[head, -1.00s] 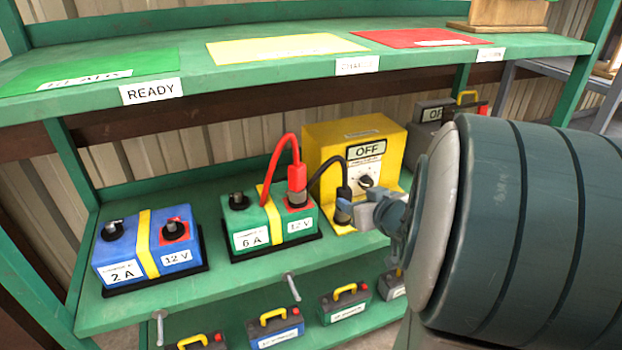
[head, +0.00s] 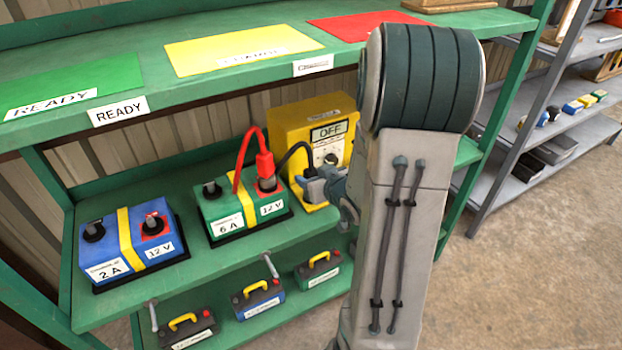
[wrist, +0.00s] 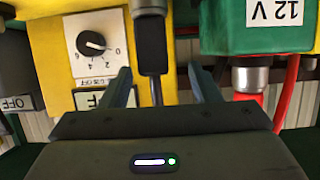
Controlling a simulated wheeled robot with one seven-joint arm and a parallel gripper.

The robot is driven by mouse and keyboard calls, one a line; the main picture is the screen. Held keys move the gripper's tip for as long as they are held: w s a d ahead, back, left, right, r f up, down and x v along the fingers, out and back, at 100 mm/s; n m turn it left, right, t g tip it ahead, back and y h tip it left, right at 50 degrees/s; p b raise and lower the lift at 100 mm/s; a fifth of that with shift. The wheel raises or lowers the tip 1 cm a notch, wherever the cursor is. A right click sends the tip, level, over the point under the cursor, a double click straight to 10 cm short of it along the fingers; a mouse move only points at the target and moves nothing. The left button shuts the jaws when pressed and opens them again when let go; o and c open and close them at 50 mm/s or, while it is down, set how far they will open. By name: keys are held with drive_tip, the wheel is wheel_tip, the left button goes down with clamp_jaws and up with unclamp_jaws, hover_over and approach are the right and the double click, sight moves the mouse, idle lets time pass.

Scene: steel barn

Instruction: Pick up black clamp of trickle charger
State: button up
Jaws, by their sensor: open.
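The yellow trickle charger (head: 285,130) stands on the green shelf, its panel marked OFF. Its black clamp (head: 311,170) hangs upright at the charger's front on a black cable, partly hidden by my gripper (head: 322,187). In the wrist view, which is upside down, the black clamp (wrist: 152,48) has a dark handle and a grey metal end. It stands between the two open fingers of my gripper (wrist: 159,70), with a gap visible on both sides. The charger's dial (wrist: 92,42) shows beside it.
The red clamp (head: 265,163) sits on the right terminal of the green 6 A battery (head: 217,220), close to my gripper. A blue 2 A battery (head: 103,250) stands to the left. The upper shelf (head: 215,95) runs overhead. Small batteries with yellow handles (head: 257,300) are below.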

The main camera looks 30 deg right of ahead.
sight(308, 171)
drive_tip(key=shift+d+x, duration=0.15)
drive_tip(key=shift+x, duration=1.15)
drive_tip(key=shift+d+x, duration=0.15)
drive_tip(key=shift+x, duration=1.2)
drive_tip(key=shift+f, duration=0.15)
drive_tip(key=c, duration=1.2)
